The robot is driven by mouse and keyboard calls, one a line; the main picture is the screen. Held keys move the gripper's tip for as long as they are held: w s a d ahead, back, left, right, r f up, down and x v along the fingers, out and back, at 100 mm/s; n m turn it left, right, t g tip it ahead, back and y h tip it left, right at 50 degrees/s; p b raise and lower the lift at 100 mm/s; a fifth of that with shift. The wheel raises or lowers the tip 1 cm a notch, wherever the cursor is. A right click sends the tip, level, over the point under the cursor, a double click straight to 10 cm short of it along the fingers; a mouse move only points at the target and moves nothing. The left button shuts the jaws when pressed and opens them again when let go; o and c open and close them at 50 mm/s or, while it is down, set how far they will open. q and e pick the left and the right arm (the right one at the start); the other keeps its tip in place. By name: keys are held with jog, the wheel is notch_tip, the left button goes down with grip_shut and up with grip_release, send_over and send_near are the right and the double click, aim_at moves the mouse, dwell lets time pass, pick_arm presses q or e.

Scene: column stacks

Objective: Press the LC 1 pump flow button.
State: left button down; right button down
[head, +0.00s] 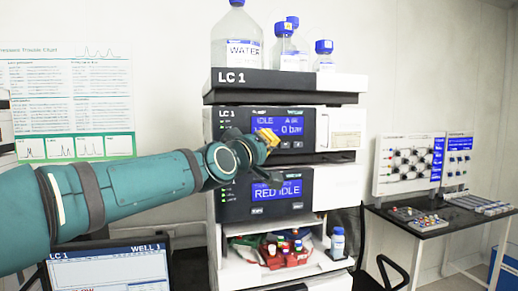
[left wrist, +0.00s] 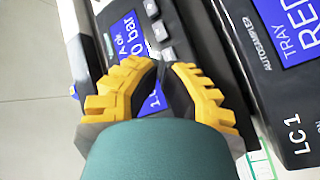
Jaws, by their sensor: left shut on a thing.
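The LC 1 pump module (head: 236,118) has a blue screen (head: 292,125) reading IDLE and 0 bar, with small buttons (head: 284,145) below it. My left gripper (head: 270,141) is in front of this panel and covers part of it. In the left wrist view, the pump screen (left wrist: 131,38) shows beside a row of grey buttons (left wrist: 160,31). My left gripper's yellow-padded fingertips (left wrist: 166,66) are close together near the last visible button (left wrist: 168,54). What they hold cannot be made out. Button labels are too small to read, and contact is unclear. My right gripper is in neither view.
The autosampler (head: 237,207), with a screen reading RED IDLE (head: 277,190), is under the pump. Bottles (head: 237,45) stand on the top tray (head: 285,84). An open vial drawer (head: 240,268) is below. A monitor (head: 108,267) stands at lower left, a side table (head: 437,226) at right.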

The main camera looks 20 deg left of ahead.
pick_arm(q)
jog(key=shift+w+a, duration=0.1)
dwell(0.6)
jog(key=shift+s+d+p, duration=0.45)
jog(key=shift+s+p, duration=0.15)
jog(key=shift+s, duration=0.1)
